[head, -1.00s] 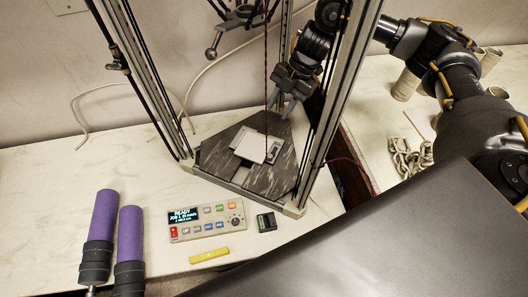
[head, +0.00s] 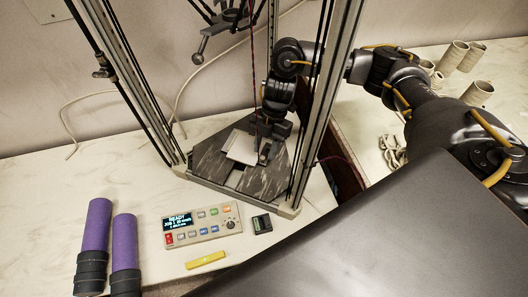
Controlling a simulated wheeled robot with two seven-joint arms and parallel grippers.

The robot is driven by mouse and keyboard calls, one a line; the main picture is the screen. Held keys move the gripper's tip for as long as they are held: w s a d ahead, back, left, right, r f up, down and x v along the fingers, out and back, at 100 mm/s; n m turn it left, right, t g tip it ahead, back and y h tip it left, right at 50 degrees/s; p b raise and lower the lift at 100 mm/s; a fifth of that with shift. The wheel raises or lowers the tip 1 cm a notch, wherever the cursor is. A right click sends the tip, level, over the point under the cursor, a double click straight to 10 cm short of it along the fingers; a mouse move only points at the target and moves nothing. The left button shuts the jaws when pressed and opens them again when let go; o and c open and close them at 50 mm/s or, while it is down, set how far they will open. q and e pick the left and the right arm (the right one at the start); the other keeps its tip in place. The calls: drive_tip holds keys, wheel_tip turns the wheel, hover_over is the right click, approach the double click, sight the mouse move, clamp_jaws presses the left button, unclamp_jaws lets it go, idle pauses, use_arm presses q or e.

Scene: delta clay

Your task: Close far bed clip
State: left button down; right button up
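The delta printer's dark marbled bed (head: 210,162) sits low inside a frame of metal posts. A pale square plate (head: 240,148) lies on it. My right gripper (head: 266,157) reaches in between the posts from behind right and points down at the plate's right edge. Its fingertips are at or just above the bed. The far bed clip is not clearly visible; the gripper covers the spot at the plate's right edge where a small fitting stood. Whether the fingers touch or hold anything is too small to tell. My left gripper is out of view.
Printer posts (head: 312,120) stand close beside my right arm. A control panel reading READY (head: 203,227), a small dark device (head: 262,224) and a yellow bar (head: 206,260) lie in front. Beige cups (head: 455,55) stand at the back right.

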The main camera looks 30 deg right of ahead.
drive_tip(key=shift+x, duration=1.25)
clamp_jaws()
